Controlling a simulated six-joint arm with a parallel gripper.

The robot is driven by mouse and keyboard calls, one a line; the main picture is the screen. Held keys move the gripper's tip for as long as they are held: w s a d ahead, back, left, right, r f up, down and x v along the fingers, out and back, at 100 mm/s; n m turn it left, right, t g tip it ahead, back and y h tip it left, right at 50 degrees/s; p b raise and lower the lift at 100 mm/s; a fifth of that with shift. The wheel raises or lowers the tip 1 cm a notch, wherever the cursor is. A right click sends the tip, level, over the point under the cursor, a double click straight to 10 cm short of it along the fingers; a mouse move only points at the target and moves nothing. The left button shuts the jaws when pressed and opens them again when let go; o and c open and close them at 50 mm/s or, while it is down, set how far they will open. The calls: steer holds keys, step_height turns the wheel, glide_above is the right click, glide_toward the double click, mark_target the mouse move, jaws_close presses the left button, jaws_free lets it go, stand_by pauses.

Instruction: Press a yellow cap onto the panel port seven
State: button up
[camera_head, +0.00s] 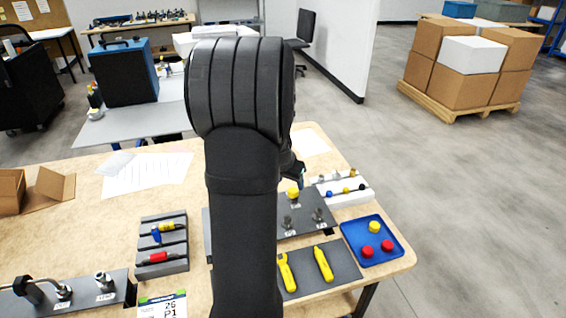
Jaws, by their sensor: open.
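A yellow cap (293,193) sits at the top of a fitting on the dark grey panel (262,222), which is partly hidden by my arm. Two bare metal ports stand in front of it, one at the left (287,222) and one at the right (318,215). Port labels are too small to read. My gripper (301,183) is mostly hidden behind my arm, just above and beside that cap. It is open; contact with the cap cannot be made out. Another yellow cap (374,227) lies in the blue tray (396,232) with two red caps (377,249).
A white rack (345,199) with small coloured parts stands behind the tray. Yellow tools (323,264) lie on a grey mat in front of the panel. A grey holder (163,265) with coloured tools is at left. The table's right edge is close to the tray.

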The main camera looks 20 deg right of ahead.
mark_target(293, 190)
steer(key=v, duration=1.1)
steer(key=shift+r, duration=0.25)
steer(key=shift+s+a+f, duration=0.1)
steer(key=x, duration=1.7)
steer(key=shift+f, duration=0.15)
steer(key=v, duration=1.8)
steer(key=x, duration=1.7)
steer(key=shift+w+d+f, duration=0.2)
steer(key=shift+w+f, duration=0.05)
steer(key=shift+f, duration=0.05)
steer(key=shift+r, duration=2.9)
